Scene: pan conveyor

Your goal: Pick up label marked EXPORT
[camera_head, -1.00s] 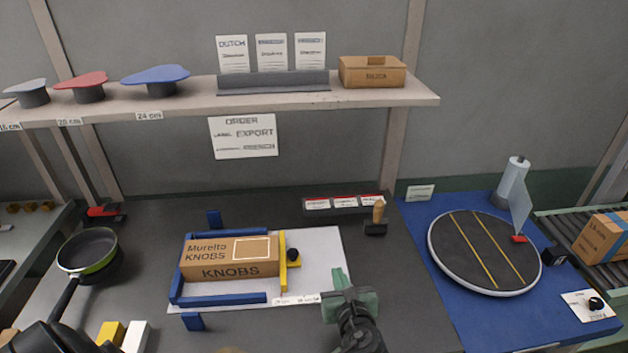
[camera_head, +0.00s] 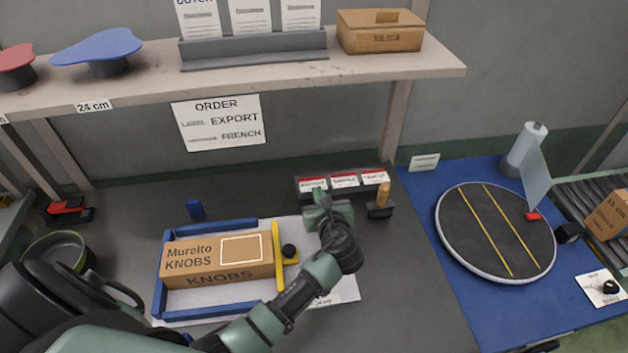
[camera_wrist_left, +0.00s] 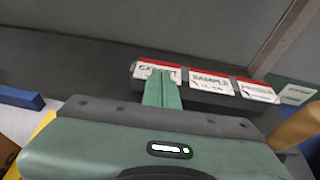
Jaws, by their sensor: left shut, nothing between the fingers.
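The EXPORT label (camera_head: 312,184) is a white card with a red top strip. It sits leftmost in a dark label holder (camera_head: 343,193) at the back of the bench. In the left wrist view, the EXPORT label (camera_wrist_left: 148,72) shows with its lower right part hidden by my fingers. My left gripper (camera_head: 319,195) is shut and empty, its fingertips just in front of this label. Whether they touch it I cannot tell. The SAMPLE label (camera_wrist_left: 210,82) and a third label (camera_wrist_left: 257,92) sit to its right. My right gripper is not in view.
A wooden-handled stamp (camera_head: 381,203) stands close to the right of my gripper. A KNOBS carton (camera_head: 205,262) lies inside blue rails (camera_head: 158,285), left of my forearm. A shelf (camera_head: 250,72) overhangs the back. A round turntable (camera_head: 496,232) is at right.

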